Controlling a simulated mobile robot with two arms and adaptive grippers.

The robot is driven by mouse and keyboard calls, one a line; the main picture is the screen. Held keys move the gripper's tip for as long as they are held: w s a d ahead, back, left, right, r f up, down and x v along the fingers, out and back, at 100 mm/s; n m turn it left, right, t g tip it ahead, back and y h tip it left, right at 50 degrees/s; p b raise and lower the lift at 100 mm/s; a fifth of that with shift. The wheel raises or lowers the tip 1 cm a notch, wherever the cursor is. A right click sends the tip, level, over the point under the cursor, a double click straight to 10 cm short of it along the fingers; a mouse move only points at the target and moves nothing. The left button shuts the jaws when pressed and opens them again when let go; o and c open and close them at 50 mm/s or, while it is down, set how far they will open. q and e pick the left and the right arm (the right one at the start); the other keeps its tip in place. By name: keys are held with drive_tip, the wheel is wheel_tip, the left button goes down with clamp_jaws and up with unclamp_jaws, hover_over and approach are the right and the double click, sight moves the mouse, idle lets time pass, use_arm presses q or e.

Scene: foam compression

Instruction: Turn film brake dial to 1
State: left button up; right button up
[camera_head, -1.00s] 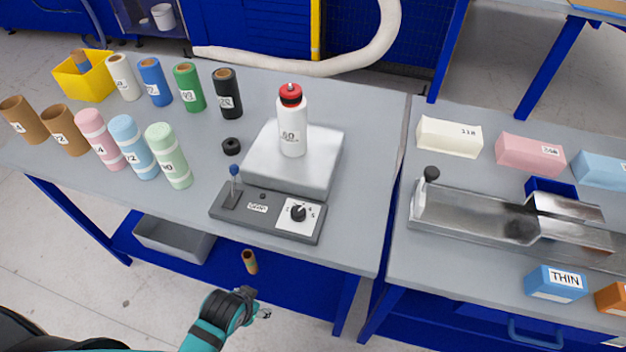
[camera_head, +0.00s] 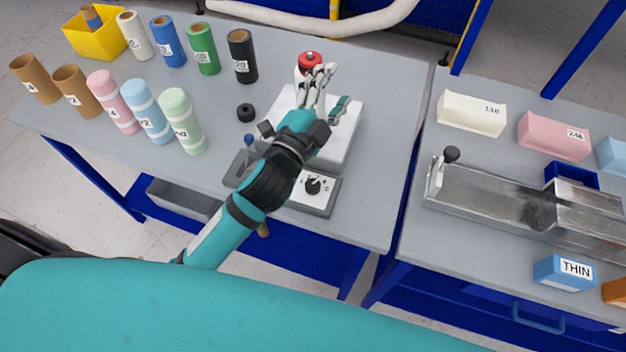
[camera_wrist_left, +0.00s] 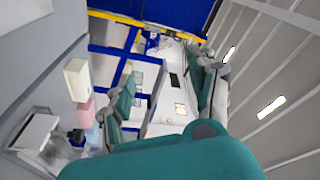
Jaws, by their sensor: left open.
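The film brake dial (camera_head: 313,185) is a black knob on a white plate with numbers around it, on the grey control panel (camera_head: 322,207) at the table's front. The setting is too small to read. My right gripper is not in view.
The lever with a blue knob (camera_head: 249,139) stands left of my forearm. Several rolls, such as the green one (camera_head: 182,120), stand at the left. The table is clear right of the block (camera_head: 345,140). A second table holds a metal chute (camera_head: 485,200) and foam blocks.

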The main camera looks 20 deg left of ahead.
use_arm(q)
drive_tip(key=s+d+r+m+g+h, duration=0.35)
drive_tip(key=d+r+m+h, duration=0.45)
drive_tip(key=m, duration=0.4)
drive_tip(key=s+d+r+m+g+h, duration=0.3)
drive_tip(key=d+r+m+g+h, duration=0.2)
drive_tip(key=d+m+h, duration=0.5)
drive_tip(key=s+d+f+m+g+y, duration=0.1)
drive_tip(key=s+f+m+g, duration=0.15)
drive_tip(key=m+g, duration=0.4)
drive_tip(key=s+d+f+m+g+y, duration=0.1)
drive_tip(key=s+m+g, duration=0.3)
drive_tip(key=m, duration=0.5)
drive_tip(key=m+y, duration=1)
drive_tip(key=y, duration=1)
hover_over(313, 184)
wheel_tip(313, 184, down, 15)
wheel_tip(313, 184, down, 16)
drive_tip(key=p, duration=0.6)
drive_tip(key=shift+s+f, duration=0.1)
drive_tip(key=shift+f, duration=0.05)
drive_tip(key=shift+f+p, duration=0.3)
drive_tip(key=shift+f, duration=0.2)
